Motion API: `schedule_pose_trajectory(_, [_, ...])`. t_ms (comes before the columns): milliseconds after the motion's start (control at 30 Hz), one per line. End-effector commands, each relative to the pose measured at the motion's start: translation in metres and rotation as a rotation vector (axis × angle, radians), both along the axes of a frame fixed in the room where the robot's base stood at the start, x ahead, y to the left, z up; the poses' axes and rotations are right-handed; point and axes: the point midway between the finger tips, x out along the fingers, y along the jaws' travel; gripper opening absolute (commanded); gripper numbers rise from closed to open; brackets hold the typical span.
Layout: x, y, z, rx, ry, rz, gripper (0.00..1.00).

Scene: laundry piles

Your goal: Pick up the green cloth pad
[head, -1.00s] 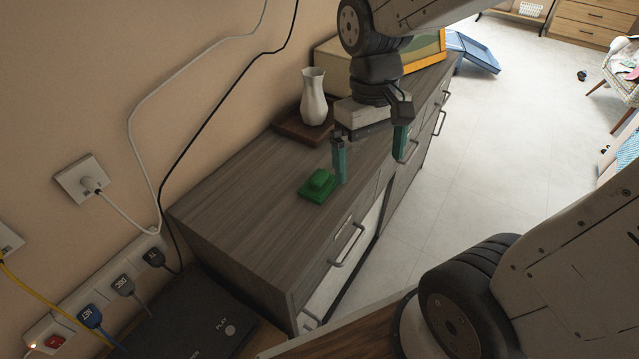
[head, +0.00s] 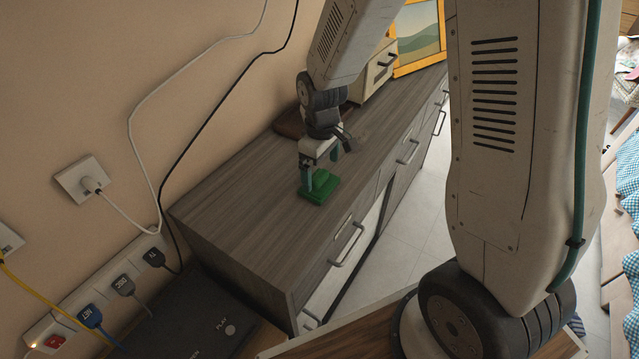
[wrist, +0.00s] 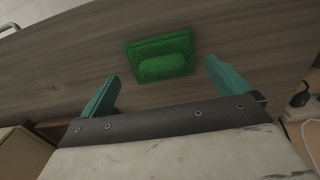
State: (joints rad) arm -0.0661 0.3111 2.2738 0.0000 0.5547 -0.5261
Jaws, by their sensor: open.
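The green cloth pad (head: 318,190) lies flat on top of the grey wooden dresser (head: 240,195), near its front edge. It is a square with a raised, rounded block in its middle. In the wrist view the pad (wrist: 160,56) lies past the fingertips, roughly centred between them. My gripper (head: 321,170) is at the pad in the head view, with its teal fingers pointing down. In the wrist view my gripper (wrist: 163,72) is open, with nothing between its fingers. I cannot tell whether a finger touches the pad.
A framed picture (head: 418,38) and a cream box (head: 372,78) stand at the dresser's far end. A dark wooden tray (head: 290,122) sits by the wall behind my gripper. The near dresser top is clear. Cables and a black box (head: 185,315) are at lower left.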

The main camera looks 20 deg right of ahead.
Motion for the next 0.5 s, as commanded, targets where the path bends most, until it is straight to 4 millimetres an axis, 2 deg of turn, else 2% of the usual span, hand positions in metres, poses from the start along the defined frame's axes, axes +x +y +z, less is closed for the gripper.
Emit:
schedule_pose_trajectory(100, [-0.004,0.001,-0.021,-0.001,0.007,0.000,1.00])
schedule_pose_trajectory(200, [-0.003,0.001,-0.033,0.000,0.006,0.000,1.00])
schedule_pose_trajectory(500, [-0.002,0.001,-0.039,0.000,0.001,-0.001,1.00])
